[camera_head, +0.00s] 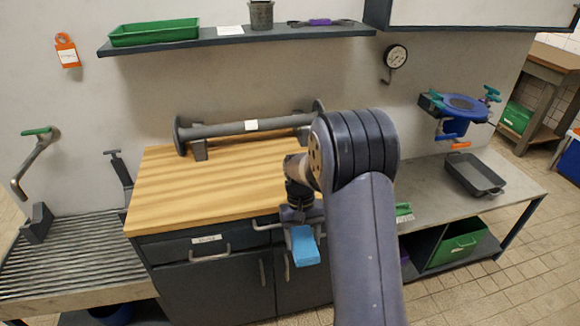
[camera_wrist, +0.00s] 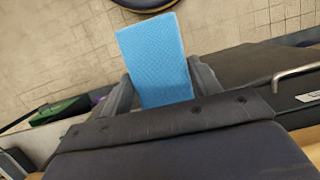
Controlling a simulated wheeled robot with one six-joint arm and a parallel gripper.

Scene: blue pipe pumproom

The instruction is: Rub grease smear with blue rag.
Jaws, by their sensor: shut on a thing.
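My gripper (camera_head: 301,232) is shut on the blue rag (camera_head: 305,247), which hangs from the jaws in front of the cabinet drawers, below the wooden worktop's front edge. In the wrist view the rag (camera_wrist: 155,62) sticks out between the two fingers (camera_wrist: 160,92), with tiled floor beyond it. The rag looks like a flat, light blue rectangle. I cannot make out a grease smear in either view. My arm hides part of the bench and the wall behind it.
A grey flanged pipe (camera_head: 245,128) lies along the back of the wooden worktop (camera_head: 190,185), whose middle is clear. A metal bench (camera_head: 430,190) at the right bears a dark tray (camera_head: 474,174). A shelf (camera_head: 240,38) with a green tray (camera_head: 154,32) runs above.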

